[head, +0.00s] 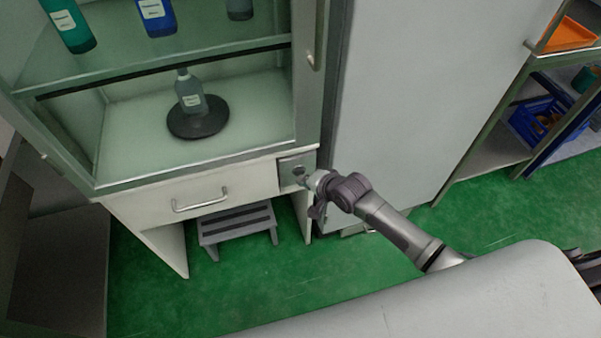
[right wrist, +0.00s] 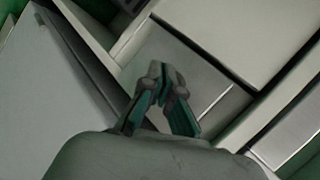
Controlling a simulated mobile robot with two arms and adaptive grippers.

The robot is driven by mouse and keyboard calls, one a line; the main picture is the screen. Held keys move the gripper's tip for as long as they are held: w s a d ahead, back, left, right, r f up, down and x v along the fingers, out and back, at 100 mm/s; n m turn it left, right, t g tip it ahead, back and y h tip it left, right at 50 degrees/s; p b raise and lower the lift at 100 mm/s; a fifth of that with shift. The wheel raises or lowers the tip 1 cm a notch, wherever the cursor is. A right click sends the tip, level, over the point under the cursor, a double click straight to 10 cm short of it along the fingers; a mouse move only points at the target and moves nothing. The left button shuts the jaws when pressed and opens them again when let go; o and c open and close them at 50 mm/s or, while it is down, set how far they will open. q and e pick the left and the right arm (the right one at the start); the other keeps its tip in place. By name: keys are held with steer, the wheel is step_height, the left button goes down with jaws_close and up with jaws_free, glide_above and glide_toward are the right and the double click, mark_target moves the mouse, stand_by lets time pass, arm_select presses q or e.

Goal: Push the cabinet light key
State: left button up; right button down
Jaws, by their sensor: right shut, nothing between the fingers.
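The cabinet (head: 235,172) has a glass-fronted upper part and a drawer below. A small grey metal panel (head: 288,162) sits to the right of the drawer. My right gripper (head: 301,178) is shut and empty, with its fingertips in front of this panel. In the right wrist view the shut fingertips (right wrist: 163,72) overlap the pale square panel (right wrist: 196,74). I cannot make out the light key itself; the fingers cover part of the panel. I cannot tell whether the fingertips touch it. My left gripper is not in view.
A drawer handle (head: 200,200) sticks out left of the panel. A step stool (head: 237,224) stands below on the green floor. A tall grey cabinet (head: 420,80) stands close on the right. A bottle (head: 190,95) stands on a dark round base (head: 198,126) inside the cabinet.

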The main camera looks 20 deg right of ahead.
steer(key=shift+w, duration=0.45)
stand_by(0.3)
steer(key=shift+s+p, duration=0.9)
steer(key=shift+s, duration=0.05)
